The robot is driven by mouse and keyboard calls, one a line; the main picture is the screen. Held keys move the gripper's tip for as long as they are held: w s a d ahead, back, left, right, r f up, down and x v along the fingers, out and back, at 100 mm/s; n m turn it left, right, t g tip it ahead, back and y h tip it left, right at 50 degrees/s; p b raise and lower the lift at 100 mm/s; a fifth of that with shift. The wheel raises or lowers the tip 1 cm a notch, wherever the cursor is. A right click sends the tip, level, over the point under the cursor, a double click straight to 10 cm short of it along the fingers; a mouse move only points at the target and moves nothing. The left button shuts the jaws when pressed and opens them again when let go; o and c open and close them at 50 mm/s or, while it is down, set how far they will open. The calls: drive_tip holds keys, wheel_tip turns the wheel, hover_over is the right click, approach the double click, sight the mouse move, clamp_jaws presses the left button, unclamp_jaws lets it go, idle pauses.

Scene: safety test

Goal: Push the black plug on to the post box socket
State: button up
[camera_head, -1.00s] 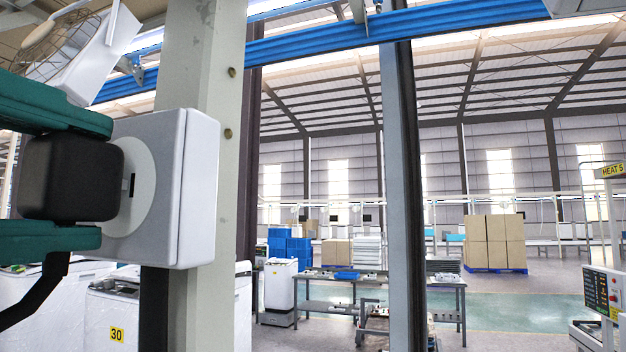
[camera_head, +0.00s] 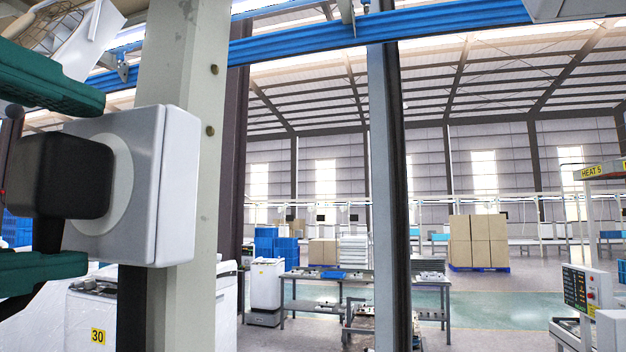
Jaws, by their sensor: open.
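The black plug (camera_head: 72,177) sits against the round white face of the post box socket (camera_head: 178,185) at the left. No gap shows between plug and face from this side. The socket box is white and fixed to a pale post. My gripper (camera_head: 48,178) is open around the plug, one green finger above it and one below. Clear space shows between each finger and the plug. The plug's pins are hidden, and a black piece hangs below the plug behind the lower finger.
The pale post (camera_head: 185,60) stands behind the box, with a dark post beside it. White machines (camera_head: 90,305) stand below at left. A metal workbench (camera_head: 365,290) and stacked cartons (camera_head: 478,241) are farther back. Open floor lies at centre right.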

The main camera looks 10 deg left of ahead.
drive_tip(key=s+b, duration=0.3)
drive_tip(key=s, duration=0.7)
drive_tip(key=shift+s+a, duration=0.4)
drive_tip(key=shift+a, duration=0.05)
